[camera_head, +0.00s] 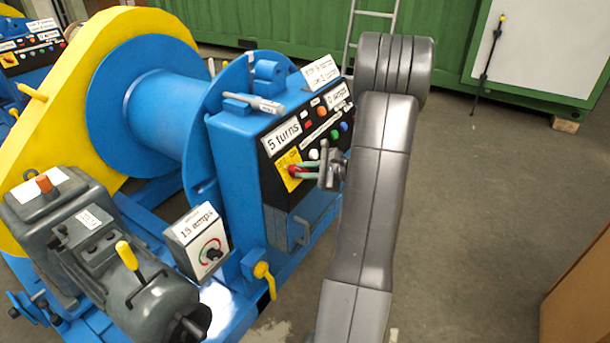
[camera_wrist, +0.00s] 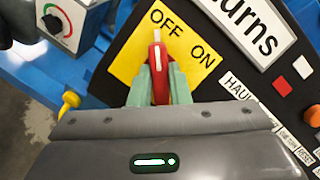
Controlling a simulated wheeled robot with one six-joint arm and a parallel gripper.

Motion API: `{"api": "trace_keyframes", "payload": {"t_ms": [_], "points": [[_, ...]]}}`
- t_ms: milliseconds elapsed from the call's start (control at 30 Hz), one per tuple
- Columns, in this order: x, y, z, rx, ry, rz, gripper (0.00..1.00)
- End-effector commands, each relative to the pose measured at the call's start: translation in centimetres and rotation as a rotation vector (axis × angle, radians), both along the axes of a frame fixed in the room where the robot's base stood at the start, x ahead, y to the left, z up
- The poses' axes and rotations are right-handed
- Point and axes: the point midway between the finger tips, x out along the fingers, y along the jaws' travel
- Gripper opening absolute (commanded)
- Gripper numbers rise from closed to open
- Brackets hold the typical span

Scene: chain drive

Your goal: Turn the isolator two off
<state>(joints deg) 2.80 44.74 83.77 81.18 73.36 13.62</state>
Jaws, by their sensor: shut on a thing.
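The isolator's red handle (camera_wrist: 157,70) sits on a yellow plate (camera_wrist: 125,65) marked OFF and ON, in the wrist view. My gripper (camera_wrist: 158,82) has its green fingers shut around the handle, one on each side. The handle's white-marked tip points up in the picture, close to the OFF lettering and away from ON. In the head view, my gripper (camera_head: 300,170) reaches from the right to the yellow plate (camera_head: 284,163) on the blue machine's black panel. The handle there is mostly hidden by the fingers. No number two is readable on this isolator.
The black panel (camera_head: 268,172) carries coloured buttons and a "5 turns" display (camera_head: 283,135). A "15 amps" meter box (camera_head: 197,238) and a yellow valve lever (camera_head: 264,276) stand nearby. A second similar panel (camera_head: 30,50) is at far left.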

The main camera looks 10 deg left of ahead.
Motion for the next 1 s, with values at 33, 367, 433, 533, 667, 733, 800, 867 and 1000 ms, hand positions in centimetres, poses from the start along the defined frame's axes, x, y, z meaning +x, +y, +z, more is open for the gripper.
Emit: {"api": "trace_keyframes", "payload": {"t_ms": [33, 367, 433, 533, 667, 733, 800, 867, 1000], "points": [[-0.01, 0.01, -0.10, -0.004, -0.009, 0.005, 0.00], [0.00, 0.01, 0.03, -0.012, -0.033, 0.018, 0.00], [0.00, 0.01, 0.03, -0.012, -0.033, 0.018, 0.00], [0.00, 0.01, 0.03, -0.012, -0.033, 0.018, 0.00], [0.00, 0.01, 0.03, -0.012, -0.033, 0.018, 0.28], [0.00, 0.01, 0.03, -0.012, -0.032, 0.017, 0.38], [0.00, 0.01, 0.03, -0.012, -0.032, 0.017, 0.38], [0.00, 0.01, 0.03, -0.012, -0.031, 0.017, 0.38], [0.00, -0.07, 0.06, -0.011, -0.031, 0.016, 0.38]]}}
